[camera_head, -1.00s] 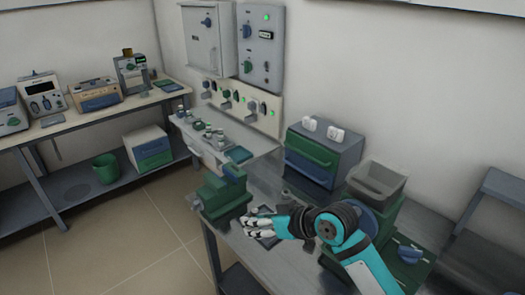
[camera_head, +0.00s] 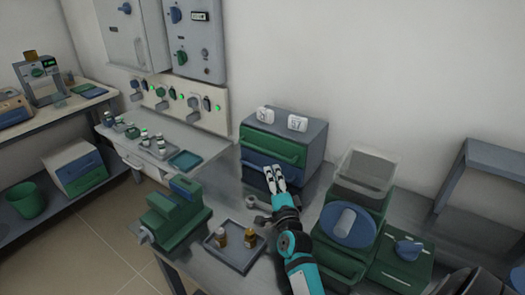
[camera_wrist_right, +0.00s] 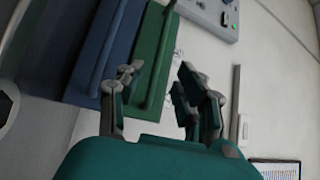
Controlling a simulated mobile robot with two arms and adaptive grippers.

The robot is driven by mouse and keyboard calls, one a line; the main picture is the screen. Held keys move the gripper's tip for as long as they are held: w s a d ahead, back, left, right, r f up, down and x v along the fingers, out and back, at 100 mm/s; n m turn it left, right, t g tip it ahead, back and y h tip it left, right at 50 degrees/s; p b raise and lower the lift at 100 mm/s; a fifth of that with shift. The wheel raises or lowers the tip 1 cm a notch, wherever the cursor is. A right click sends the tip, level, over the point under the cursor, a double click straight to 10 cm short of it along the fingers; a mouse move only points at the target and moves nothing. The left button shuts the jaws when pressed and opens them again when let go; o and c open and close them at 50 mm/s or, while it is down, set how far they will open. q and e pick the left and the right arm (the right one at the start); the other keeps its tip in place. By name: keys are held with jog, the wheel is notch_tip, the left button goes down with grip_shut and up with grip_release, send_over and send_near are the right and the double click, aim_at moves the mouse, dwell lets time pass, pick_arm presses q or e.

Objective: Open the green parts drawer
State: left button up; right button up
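The green parts drawer (camera_head: 272,149) is the upper drawer of a small grey cabinet (camera_head: 315,150) at the back of the bench. It looks closed, with a bar handle across its front. A blue drawer (camera_head: 252,163) sits below it. My right gripper (camera_head: 276,178) is in front of the cabinet, partly covering the blue drawer. In the right wrist view, the fingers (camera_wrist_right: 157,82) are apart and empty, with the green drawer (camera_wrist_right: 152,50) and its handle beyond them. Whether they touch the handle cannot be told. My left gripper is not in view.
Two white devices (camera_head: 297,122) stand on the cabinet. A green vise (camera_head: 172,215) and a tray (camera_head: 232,252) with small bottles are on the bench to the left. A green machine with a grey hopper (camera_head: 362,175) stands close to the right.

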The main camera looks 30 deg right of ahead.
aim_at(265, 152)
jog(key=x, duration=1.1)
jog(key=shift+f, duration=0.1)
jog(key=shift+w, duration=0.25)
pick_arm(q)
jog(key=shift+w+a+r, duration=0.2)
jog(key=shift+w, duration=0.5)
pick_arm(e)
jog(key=shift+w+d, duration=0.1)
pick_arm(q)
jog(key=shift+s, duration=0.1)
pick_arm(e)
jog(key=shift+c, duration=0.2)
grip_shut()
